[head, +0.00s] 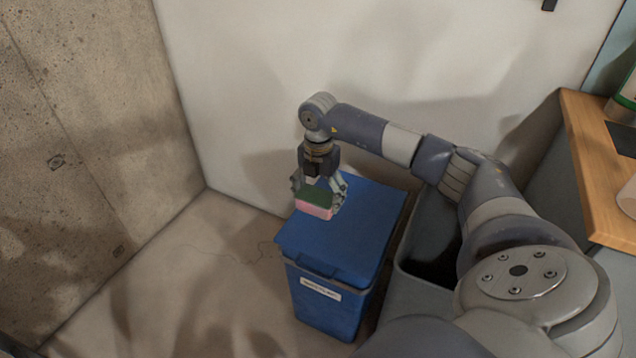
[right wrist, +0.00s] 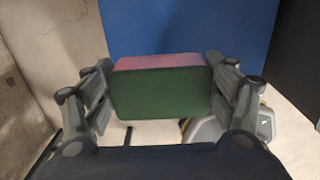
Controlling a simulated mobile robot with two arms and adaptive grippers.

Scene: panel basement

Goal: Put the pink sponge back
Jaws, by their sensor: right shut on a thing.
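The pink sponge (head: 314,210) has a green layer on top and is held between the fingers of my right gripper (head: 318,195). In the right wrist view the sponge (right wrist: 160,88) sits between both fingers, its green face toward the camera and a pink strip above it. The gripper points down over the blue lid of a bin in the head view. I cannot tell whether the sponge touches the lid. My left gripper is not in view.
The blue bin (head: 330,296) with a closed lid and a white label stands by the wall. A grey open bin (head: 415,290) stands to its right. A wooden counter (head: 590,150) is at the right edge. The floor left of the blue bin is clear.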

